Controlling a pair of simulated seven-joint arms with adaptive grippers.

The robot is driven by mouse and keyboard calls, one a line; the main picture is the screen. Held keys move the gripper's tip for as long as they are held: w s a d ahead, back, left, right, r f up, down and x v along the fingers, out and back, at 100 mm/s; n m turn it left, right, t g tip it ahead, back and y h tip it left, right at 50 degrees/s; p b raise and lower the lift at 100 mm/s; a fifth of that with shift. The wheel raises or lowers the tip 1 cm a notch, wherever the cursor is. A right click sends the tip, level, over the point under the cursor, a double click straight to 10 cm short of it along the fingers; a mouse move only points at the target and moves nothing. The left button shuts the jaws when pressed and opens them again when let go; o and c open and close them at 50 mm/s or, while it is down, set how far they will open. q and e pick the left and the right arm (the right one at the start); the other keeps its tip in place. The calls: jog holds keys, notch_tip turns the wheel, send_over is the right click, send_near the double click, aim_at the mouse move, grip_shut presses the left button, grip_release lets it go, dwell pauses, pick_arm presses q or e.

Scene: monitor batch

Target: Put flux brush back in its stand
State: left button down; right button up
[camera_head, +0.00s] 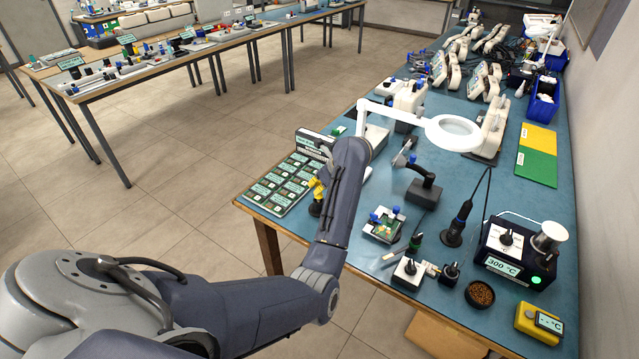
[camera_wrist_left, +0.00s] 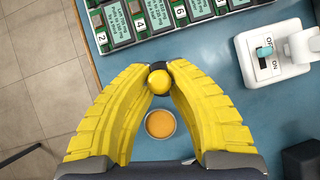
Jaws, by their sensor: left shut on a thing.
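My left gripper (camera_head: 319,186), with yellow fingers, is low over the front left part of the blue bench, beside the green-label tray. In the left wrist view the fingertips (camera_wrist_left: 161,70) are shut on a yellow round-ended thing with a dark collar (camera_wrist_left: 160,82), seen nearly end-on; it appears to be the flux brush. A small round cup with an orange filling (camera_wrist_left: 160,124) shows between the fingers. In the head view a small dark thing (camera_head: 316,209) is just below the gripper; I cannot tell whether it is the stand. My right gripper is not in view.
A tray of green-labelled parts (camera_head: 281,184) lies by the left bench edge. A white magnifier lamp (camera_head: 453,133) reaches over the bench behind. A board holder (camera_head: 383,224), soldering iron (camera_head: 458,224) and 300 °C station (camera_head: 516,254) stand to the right. A white switch box shows in the wrist view (camera_wrist_left: 270,54).

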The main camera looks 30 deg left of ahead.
pick_arm(q)
jog(key=shift+f, duration=0.9)
dwell(0.4)
jog(key=c, duration=1.3)
grip_release()
